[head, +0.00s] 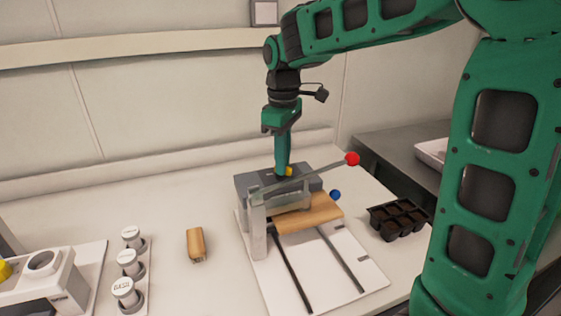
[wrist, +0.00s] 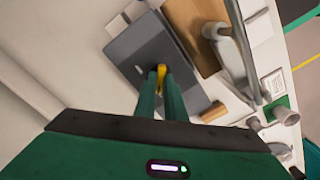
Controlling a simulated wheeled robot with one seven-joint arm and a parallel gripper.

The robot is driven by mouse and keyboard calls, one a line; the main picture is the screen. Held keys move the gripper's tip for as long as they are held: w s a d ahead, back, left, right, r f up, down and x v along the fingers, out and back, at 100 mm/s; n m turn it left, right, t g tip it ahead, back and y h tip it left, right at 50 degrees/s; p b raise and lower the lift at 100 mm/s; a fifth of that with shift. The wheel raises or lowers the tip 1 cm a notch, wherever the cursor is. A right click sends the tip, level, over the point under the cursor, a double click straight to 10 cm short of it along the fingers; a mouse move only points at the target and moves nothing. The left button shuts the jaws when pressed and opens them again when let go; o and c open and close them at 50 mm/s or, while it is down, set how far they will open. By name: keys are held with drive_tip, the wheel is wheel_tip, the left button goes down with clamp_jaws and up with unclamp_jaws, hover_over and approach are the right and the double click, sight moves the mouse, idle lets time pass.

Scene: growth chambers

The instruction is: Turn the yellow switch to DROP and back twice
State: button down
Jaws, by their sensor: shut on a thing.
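The yellow switch (head: 289,171) sits on top of a dark grey box (head: 246,186) at the back of the white base plate. In the wrist view the switch (wrist: 161,72) shows as a yellow piece between my fingertips. My gripper (head: 283,170) points straight down onto the box and is shut on the switch; it also shows in the wrist view (wrist: 160,78). The fingers hide most of the switch, and I cannot read any DROP label or tell which way the switch is turned.
A lever with a red knob (head: 352,159) crosses in front of the box. A wooden block (head: 308,214) lies below it. A blue ball (head: 335,195) and a black cell tray (head: 399,217) are to the right. Labelled jars (head: 128,263) and a brush (head: 195,243) stand left.

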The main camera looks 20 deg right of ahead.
drive_tip(key=shift+w+r, duration=0.15)
drive_tip(key=shift+w, duration=0.05)
drive_tip(key=c, duration=1.9)
unclamp_jaws()
drive_tip(key=shift+o, duration=0.3)
drive_tip(key=shift+s, duration=0.1)
wheel_tip(320, 180, up, 11)
drive_tip(key=shift+f, duration=0.2)
